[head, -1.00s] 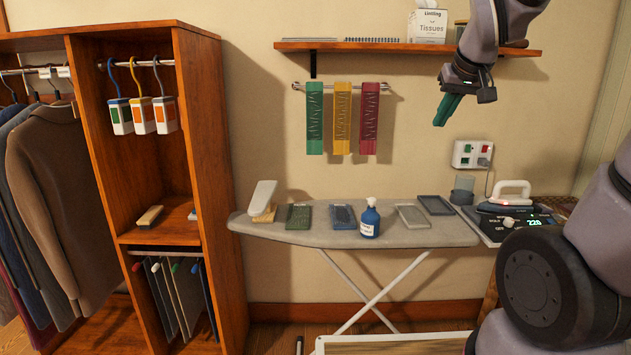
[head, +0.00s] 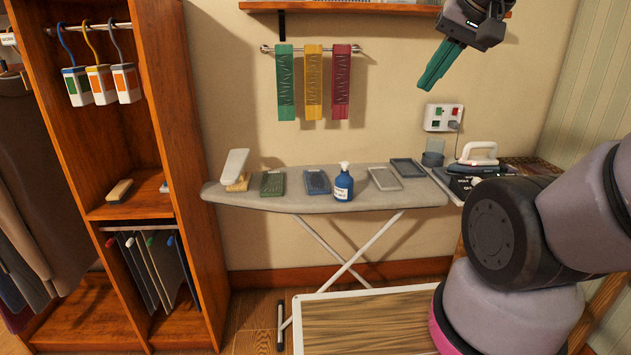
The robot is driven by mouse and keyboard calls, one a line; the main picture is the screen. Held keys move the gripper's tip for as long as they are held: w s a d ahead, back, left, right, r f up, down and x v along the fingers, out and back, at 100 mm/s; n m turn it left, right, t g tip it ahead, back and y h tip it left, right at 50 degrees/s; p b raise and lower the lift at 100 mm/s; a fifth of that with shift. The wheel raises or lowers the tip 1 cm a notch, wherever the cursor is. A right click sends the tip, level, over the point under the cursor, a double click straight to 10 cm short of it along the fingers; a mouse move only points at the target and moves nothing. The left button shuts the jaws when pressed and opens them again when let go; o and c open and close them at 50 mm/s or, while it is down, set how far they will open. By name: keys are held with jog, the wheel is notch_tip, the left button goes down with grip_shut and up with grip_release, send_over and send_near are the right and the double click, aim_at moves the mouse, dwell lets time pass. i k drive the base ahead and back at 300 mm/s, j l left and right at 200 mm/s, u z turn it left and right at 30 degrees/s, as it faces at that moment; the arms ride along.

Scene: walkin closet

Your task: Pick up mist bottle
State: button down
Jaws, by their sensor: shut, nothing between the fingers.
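The mist bottle (head: 343,187) is blue with a white spray top and a pale label. It stands upright on the grey ironing board (head: 290,201), near its front edge and right of its middle. My gripper (head: 428,84) has green fingers that point down and to the left. It is shut and empty, high above the board, to the right of the bottle and well apart from it. Nothing hides the bottle.
Flat trays (head: 384,178) lie beside the bottle on both sides. An iron (head: 478,154) stands at the board's right end. A rail with hanging coloured strips (head: 313,83) is on the wall above. A wooden wardrobe (head: 190,150) stands at the left.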

aim_at(344, 184)
jog(key=z, duration=0.35)
jog(key=i+j+z, duration=0.1)
jog(key=j+z, duration=0.25)
jog(key=j, duration=0.2)
jog(key=j+z, duration=0.4)
jog(key=j, duration=0.9)
jog(key=j+z, duration=0.1)
jog(key=j, duration=0.65)
jog(key=k, duration=0.05)
